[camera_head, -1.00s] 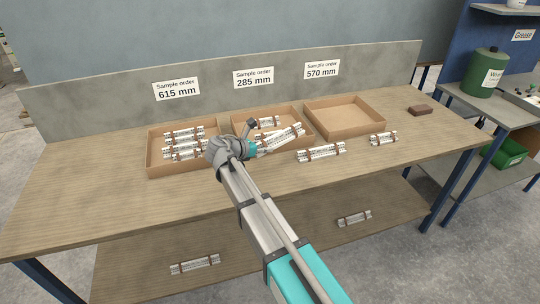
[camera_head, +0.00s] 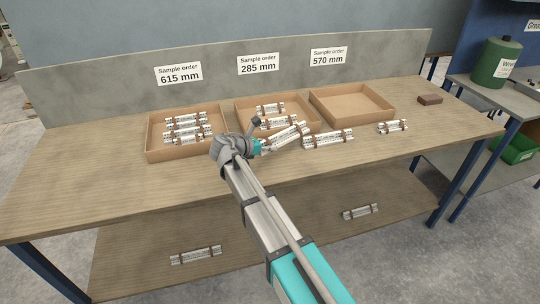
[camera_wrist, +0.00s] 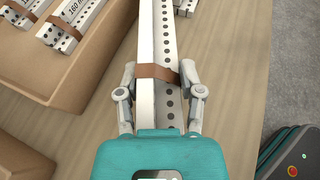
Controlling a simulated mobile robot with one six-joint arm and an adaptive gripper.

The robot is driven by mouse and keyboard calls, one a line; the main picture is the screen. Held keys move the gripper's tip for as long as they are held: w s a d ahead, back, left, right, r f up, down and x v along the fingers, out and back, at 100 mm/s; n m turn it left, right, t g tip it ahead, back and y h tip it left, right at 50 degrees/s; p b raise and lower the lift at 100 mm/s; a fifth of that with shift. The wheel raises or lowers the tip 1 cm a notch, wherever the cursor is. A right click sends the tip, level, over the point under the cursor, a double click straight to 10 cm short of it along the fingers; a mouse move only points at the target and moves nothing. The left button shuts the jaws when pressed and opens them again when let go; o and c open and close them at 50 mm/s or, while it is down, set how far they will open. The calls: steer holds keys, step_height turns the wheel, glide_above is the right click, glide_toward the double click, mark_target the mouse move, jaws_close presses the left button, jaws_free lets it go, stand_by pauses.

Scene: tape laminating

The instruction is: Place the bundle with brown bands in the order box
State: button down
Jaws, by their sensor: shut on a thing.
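My gripper (camera_wrist: 158,88) is shut on a white perforated bundle with a brown band (camera_wrist: 148,40), with its fingers at either side near the band. In the head view the held bundle (camera_head: 284,138) tilts up to the right, in front of the middle box. The wrist view shows bare table beneath it. Three cardboard boxes stand in a row: the left box (camera_head: 149,146) under "615 mm", the middle box (camera_head: 238,118) under "285 mm", and the right box (camera_head: 352,105), empty, under "570 mm". The left and middle boxes hold brown-banded bundles.
A long banded bundle (camera_head: 328,138) and a short one (camera_head: 392,126) lie on the table at right. A brown block (camera_head: 430,99) sits beyond them. Two more bundles lie on the lower shelf (camera_head: 130,270). The left front of the table (camera_head: 90,190) is clear.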

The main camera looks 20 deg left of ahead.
mark_target(266, 159)
steer(key=shift+f+b, duration=1.9)
steer(key=shift+c, duration=1.1)
jaws_free()
steer(key=shift+s+a+r+p, duration=0.3)
steer(key=shift+s, duration=0.1)
steer(key=p+v, duration=0.4)
steer(key=v, duration=0.7)
steer(key=shift+d, duration=0.1)
